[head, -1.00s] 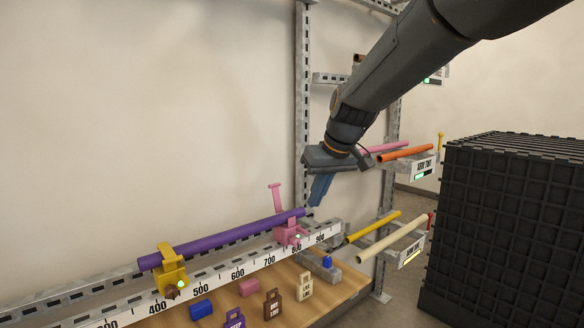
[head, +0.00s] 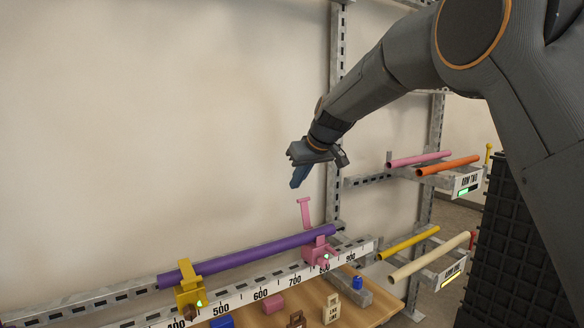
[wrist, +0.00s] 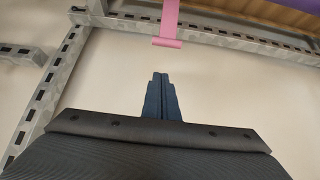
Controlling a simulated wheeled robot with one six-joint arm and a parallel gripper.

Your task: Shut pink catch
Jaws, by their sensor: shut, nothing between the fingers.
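The pink catch (head: 319,252) sits on the scale rail near the 800 mark, around the right part of the purple pipe (head: 250,252). Its pink lever (head: 305,214) stands up, so the catch is open. The lever's tip also shows at the top of the wrist view (wrist: 168,42). My gripper (head: 297,184) is shut and empty, a little above and left of the lever tip in the head view, not touching it. In the wrist view its blue fingers (wrist: 159,76) are together, apart from the lever.
A yellow catch (head: 188,290) is closed over the pipe at left. The numbered rail (head: 245,297) runs in front, with small blocks and tags on the wooden board. A metal post (head: 335,130) and pipe racks (head: 455,185) stand at right.

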